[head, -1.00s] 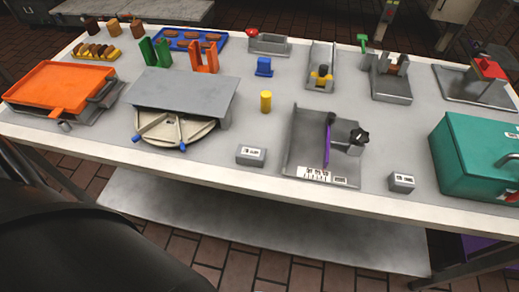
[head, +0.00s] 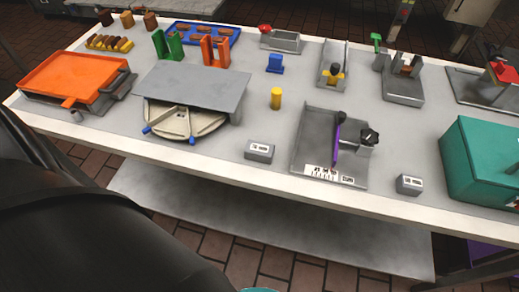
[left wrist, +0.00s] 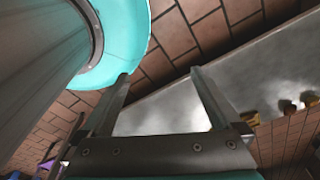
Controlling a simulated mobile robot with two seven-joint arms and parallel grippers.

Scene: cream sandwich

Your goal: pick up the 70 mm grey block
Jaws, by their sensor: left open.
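Two small grey blocks with white labels sit near the front edge of the table in the head view. One grey block (head: 259,151) is left of the grey tray with the purple lever, and the other grey block (head: 409,185) is right of it. Their labels are too small to read, so I cannot tell which is 70 mm. My left gripper (left wrist: 162,74) shows in the left wrist view with its two fingers apart and nothing between them. No grey block is seen near it there. My right gripper is not in view.
The grey tray (head: 301,158) with a purple lever stands between the blocks. A teal box (head: 470,165) is at the right, and a yellow cylinder (head: 276,98) stands behind the left block. A grey plate (head: 195,82) over a round dial lies to the left.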

